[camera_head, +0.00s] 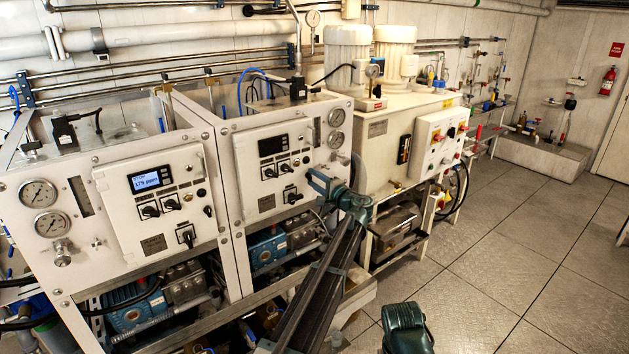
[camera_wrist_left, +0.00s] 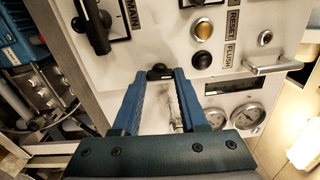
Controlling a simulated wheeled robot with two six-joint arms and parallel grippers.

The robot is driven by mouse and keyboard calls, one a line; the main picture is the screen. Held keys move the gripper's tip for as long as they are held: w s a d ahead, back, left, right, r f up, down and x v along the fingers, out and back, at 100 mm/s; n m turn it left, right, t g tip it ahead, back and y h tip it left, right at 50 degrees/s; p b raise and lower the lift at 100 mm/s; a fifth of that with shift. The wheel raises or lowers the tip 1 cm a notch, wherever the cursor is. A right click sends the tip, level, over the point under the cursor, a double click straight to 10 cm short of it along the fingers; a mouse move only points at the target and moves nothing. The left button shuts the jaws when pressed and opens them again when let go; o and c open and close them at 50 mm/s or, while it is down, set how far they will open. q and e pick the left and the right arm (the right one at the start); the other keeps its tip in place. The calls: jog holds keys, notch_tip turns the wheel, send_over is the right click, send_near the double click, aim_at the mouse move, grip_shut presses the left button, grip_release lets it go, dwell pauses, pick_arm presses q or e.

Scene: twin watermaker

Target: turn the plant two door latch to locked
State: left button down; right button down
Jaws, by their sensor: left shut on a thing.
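The plant two door (camera_head: 266,183) is the right-hand of two white panel doors and looks closed. My left gripper (camera_head: 315,181) is at the right edge of this door. In the left wrist view, my left gripper's blue fingers (camera_wrist_left: 160,76) reach up to the white panel and are shut on the small black door latch (camera_wrist_left: 159,70). Only the latch's top shows between the fingertips, so I cannot tell which way it is turned. In the head view the gripper hides the latch.
Black rotary switches (camera_wrist_left: 94,28) and an amber button (camera_wrist_left: 203,31) sit close to the fingers on the door. A metal handle (camera_wrist_left: 268,68) and two gauges (camera_wrist_left: 232,117) lie right of them. The plant one door (camera_head: 155,200) stands left. Open floor (camera_head: 500,270) lies right.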

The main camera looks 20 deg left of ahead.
pick_arm(q)
jog(key=shift+n, duration=0.5)
jog(key=shift+c, duration=2.2)
grip_release()
jog(key=shift+s, duration=0.1)
jog(key=v, duration=1.3)
jog(key=shift+s+d, duration=0.2)
jog(key=shift+d, duration=0.05)
